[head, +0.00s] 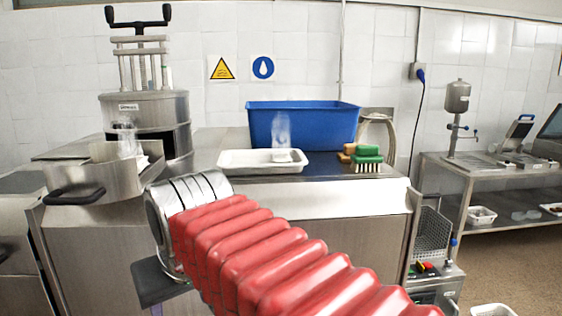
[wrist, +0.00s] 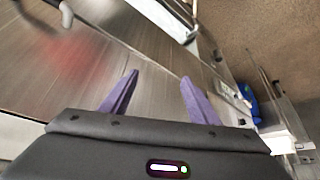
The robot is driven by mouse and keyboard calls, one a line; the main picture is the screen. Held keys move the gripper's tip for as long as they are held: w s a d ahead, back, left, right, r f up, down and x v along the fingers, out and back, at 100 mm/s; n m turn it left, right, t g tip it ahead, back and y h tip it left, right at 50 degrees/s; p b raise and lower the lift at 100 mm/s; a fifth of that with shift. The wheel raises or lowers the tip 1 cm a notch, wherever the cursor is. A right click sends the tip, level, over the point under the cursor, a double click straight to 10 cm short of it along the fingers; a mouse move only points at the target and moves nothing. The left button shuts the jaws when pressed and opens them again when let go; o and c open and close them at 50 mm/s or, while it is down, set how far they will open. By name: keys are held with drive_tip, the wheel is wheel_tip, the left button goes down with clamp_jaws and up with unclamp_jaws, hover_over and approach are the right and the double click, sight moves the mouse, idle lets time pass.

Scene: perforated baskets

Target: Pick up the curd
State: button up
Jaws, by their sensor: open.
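A small white piece, which may be the curd (head: 283,155), sits at the right part of a shallow white tray (head: 235,168) on the steel counter in the head view. A hazy, translucent whitish shape stands just above it, so its form is hard to tell. My gripper (wrist: 160,76) shows in the wrist view as two purple fingers spread apart, with nothing between them. They point over a bare, streaked steel surface. No curd can be made out in the wrist view.
A blue tub (head: 303,123) stands behind the tray. A steel press (head: 146,95) and an open steel vessel (head: 104,178) stand at the left. A steel side table (head: 490,170) is at the right. The counter's front right is clear.

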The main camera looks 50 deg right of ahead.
drive_tip(key=w+d+r+m+h, duration=0.1)
drive_tip(key=w+d+r, duration=0.2)
drive_tip(key=r, duration=0.2)
drive_tip(key=w+d+r+m, duration=0.1)
drive_tip(key=w+d+r, duration=0.1)
drive_tip(key=d+r, duration=0.25)
drive_tip(key=w+d+r+m+g+h, duration=0.1)
drive_tip(key=d+r+m+h, duration=0.2)
drive_tip(key=d+r, duration=1.6)
drive_tip(key=d+m, duration=0.2)
drive_tip(key=m, duration=0.1)
drive_tip(key=shift+w+d+m+g, duration=0.2)
drive_tip(key=shift+d+m+g, duration=0.1)
drive_tip(key=shift+d+g, duration=0.1)
approach(282, 155)
drive_tip(key=shift+x, duration=1.65)
drive_tip(key=shift+w+d, duration=0.1)
drive_tip(key=shift+x, duration=2.55)
